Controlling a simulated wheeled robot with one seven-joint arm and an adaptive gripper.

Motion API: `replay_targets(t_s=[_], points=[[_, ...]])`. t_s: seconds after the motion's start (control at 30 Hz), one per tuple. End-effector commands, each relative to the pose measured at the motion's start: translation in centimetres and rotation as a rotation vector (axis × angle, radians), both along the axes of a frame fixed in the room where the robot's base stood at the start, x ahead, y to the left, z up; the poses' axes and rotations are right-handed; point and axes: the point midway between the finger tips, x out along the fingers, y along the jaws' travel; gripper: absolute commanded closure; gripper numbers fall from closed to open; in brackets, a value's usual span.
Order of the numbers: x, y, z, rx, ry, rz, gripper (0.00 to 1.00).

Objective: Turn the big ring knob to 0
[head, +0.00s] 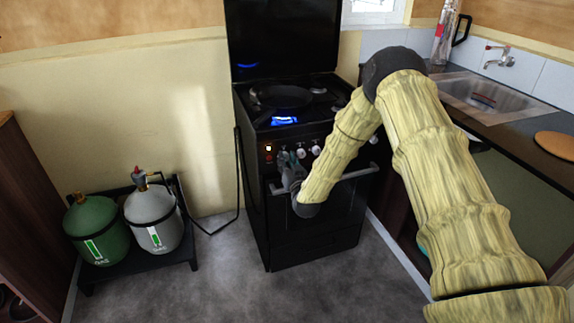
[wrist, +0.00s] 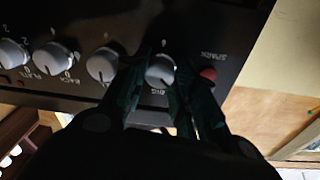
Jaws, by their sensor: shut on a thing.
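The big ring knob (wrist: 161,70) is a round pale knob on the black front panel of the stove, beside the label that reads BIG. My gripper (wrist: 155,82) has its dark green fingers on either side of this knob, shut on it. In the head view my gripper (head: 291,164) reaches the left part of the stove front (head: 315,215). It hides much of the knob there. The knob's exact pointer angle is hard to read. A blue flame (head: 284,120) shows under the pan (head: 284,97).
A red spark button (wrist: 208,73) sits just right of the knob in the wrist view. Other pale knobs (wrist: 102,66) line the panel to the left. An oven handle (head: 358,173) juts out below. Gas bottles (head: 153,217) stand left; a sink counter (head: 520,125) is right.

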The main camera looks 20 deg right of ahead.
Motion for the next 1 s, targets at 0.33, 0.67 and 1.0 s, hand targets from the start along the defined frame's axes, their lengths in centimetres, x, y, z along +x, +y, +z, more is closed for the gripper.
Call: replay_targets(t_s=[0.33, 0.67, 1.0], points=[[0.07, -0.32, -0.04, 0.329, 0.007, -0.005, 0.96], [0.07, -0.32, 0.02, 0.606, 0.017, -0.004, 0.96], [0.11, -0.4, 0.19, 0.774, 0.022, -0.005, 0.96]])
